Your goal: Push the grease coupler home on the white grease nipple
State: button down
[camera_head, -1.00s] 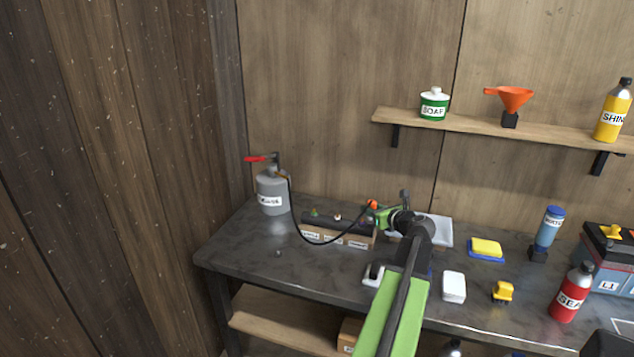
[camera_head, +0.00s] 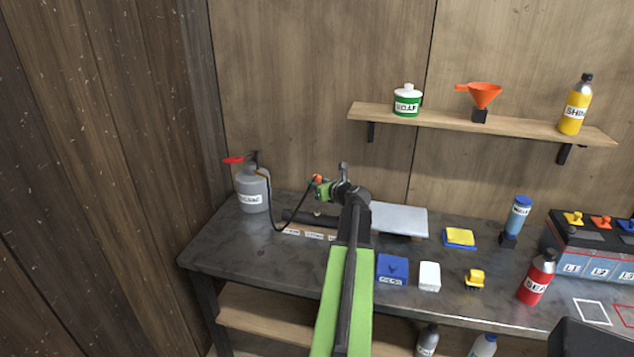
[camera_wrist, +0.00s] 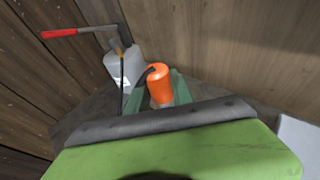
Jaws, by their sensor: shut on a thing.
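The orange grease coupler (camera_head: 317,179) is held in my gripper (camera_head: 322,188), above the labelled block (camera_head: 292,231) on the bench. In the wrist view the coupler (camera_wrist: 158,86) sits between my green fingers (camera_wrist: 161,96). A black hose runs from it to the grey grease canister (camera_head: 253,190), which has a red handle. A small pale nipple (camera_head: 318,212), seemingly the white one, stands on the block, below the coupler and apart from it. My arm hides the block's right end. The nipples are not visible in the wrist view.
A pale grey tray or plate (camera_head: 400,218) lies right of my arm. A blue box (camera_head: 392,268), a white box (camera_head: 429,276), a yellow sponge (camera_head: 459,237) and a red bottle (camera_head: 537,279) stand farther right. The wall shelf (camera_head: 480,124) is above. The bench's left front is clear.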

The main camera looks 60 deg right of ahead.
jog(key=b, duration=0.6)
send_over(317, 211)
notch_tip(317, 211, down, 6)
jog(key=shift+d+r, duration=0.1)
jog(key=shift+d, duration=0.05)
jog(key=shift+f+b, duration=1.35)
jog(key=shift+f, duration=0.1)
dwell(0.8)
jog(key=c, duration=1)
grip_release()
jog(key=shift+r, duration=0.1)
jog(key=shift+c, duration=0.2)
